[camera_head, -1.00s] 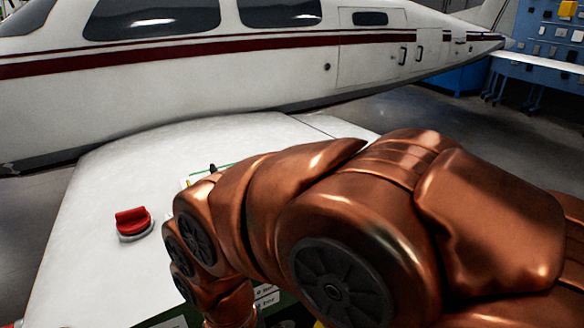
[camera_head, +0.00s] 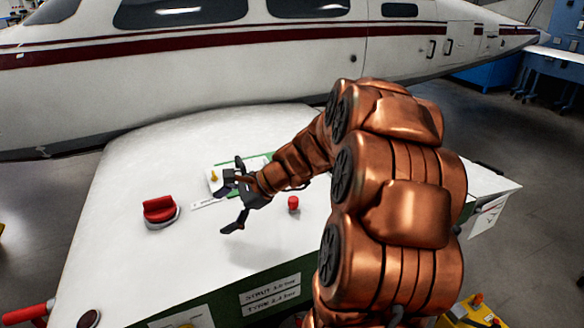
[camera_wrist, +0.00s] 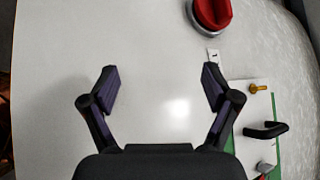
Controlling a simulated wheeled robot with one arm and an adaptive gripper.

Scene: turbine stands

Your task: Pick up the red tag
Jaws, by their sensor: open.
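I cannot pick out a plain red tag for certain. A red block-like handle (camera_head: 160,209) on a round grey base sits on the white table top (camera_head: 130,170), left of my gripper. It also shows at the top edge of the wrist view (camera_wrist: 214,12). A small red cylinder (camera_head: 293,203) stands right of the gripper in the head view. My gripper (camera_head: 230,197) is open and empty over the table. In the wrist view its two fingers (camera_wrist: 159,82) are spread over bare white surface. A small white label (camera_wrist: 213,56) lies just beyond the right fingertip.
A green-and-white board carries a brass knob (camera_wrist: 258,87) and a black handle (camera_wrist: 265,130), close to the right finger. A white aircraft (camera_head: 200,80) stands behind the table. The table's left side is mostly clear.

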